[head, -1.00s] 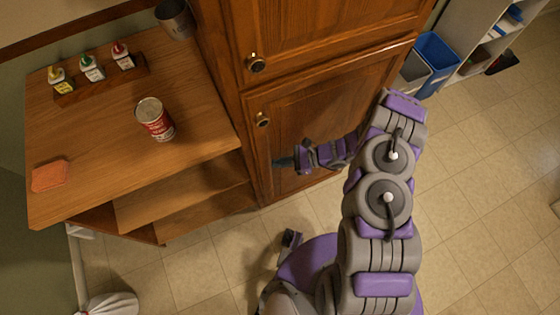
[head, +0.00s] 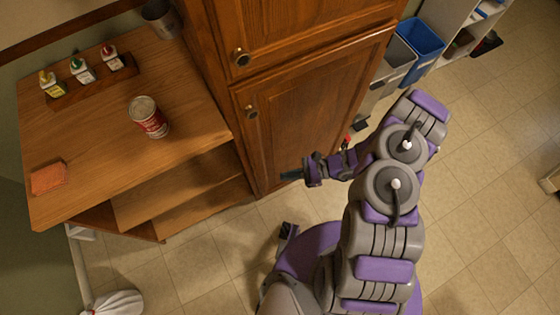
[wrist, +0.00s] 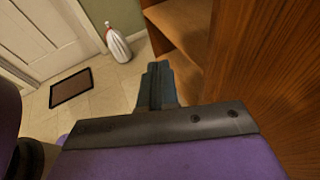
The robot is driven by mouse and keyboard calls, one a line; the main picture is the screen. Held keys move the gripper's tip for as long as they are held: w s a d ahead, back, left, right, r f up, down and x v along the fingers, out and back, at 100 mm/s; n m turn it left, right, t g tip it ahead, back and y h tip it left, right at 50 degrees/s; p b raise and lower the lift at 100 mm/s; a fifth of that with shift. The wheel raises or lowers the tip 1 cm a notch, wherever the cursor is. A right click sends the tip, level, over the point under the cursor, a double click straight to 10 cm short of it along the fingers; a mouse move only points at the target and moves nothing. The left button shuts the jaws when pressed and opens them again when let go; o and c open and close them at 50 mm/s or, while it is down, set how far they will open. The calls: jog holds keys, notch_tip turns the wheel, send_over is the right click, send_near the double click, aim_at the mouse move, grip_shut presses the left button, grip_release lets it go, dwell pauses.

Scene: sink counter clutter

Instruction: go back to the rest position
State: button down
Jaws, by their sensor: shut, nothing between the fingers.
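My gripper (head: 291,175) is at the end of my folded arm in the head view, in front of the lower part of the wooden cabinet (head: 300,110). In the wrist view my gripper (wrist: 157,68) shows its dark fingers together, with nothing held. It is apart from the open shelves (wrist: 180,50) of the counter, which show beyond it.
The wooden counter (head: 100,190) at left holds a red and white can (head: 148,117), an orange sponge (head: 48,178) and several small bottles (head: 82,70) in a rack. A metal cup (head: 160,18) is at the back. Bins (head: 422,42) stand right of the cabinet.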

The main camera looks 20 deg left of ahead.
jog(key=shift+s+d+r, duration=0.2)
jog(key=shift+s+d, duration=0.05)
jog(key=shift+s, duration=0.35)
jog(key=shift+s+d+r, duration=0.2)
jog(key=shift+s+d, duration=0.05)
jog(key=shift+s, duration=0.3)
notch_tip(320, 180, up, 26)
jog(key=d+f+n+g+h, duration=0.1)
jog(key=d+n+g+h, duration=0.3)
jog(key=n, duration=0.7)
jog(key=s+d+r+n+t+h, duration=0.2)
jog(key=s+d+r+t+h, duration=0.5)
jog(key=d+r, duration=0.7)
jog(key=s+d+h, duration=0.1)
jog(key=s+h, duration=0.1)
jog(key=s, duration=0.2)
jog(key=shift+s+d+r+n+t+h, duration=0.25)
jog(key=shift+s+d+n+t+h, duration=0.05)
jog(key=shift+d, duration=0.05)
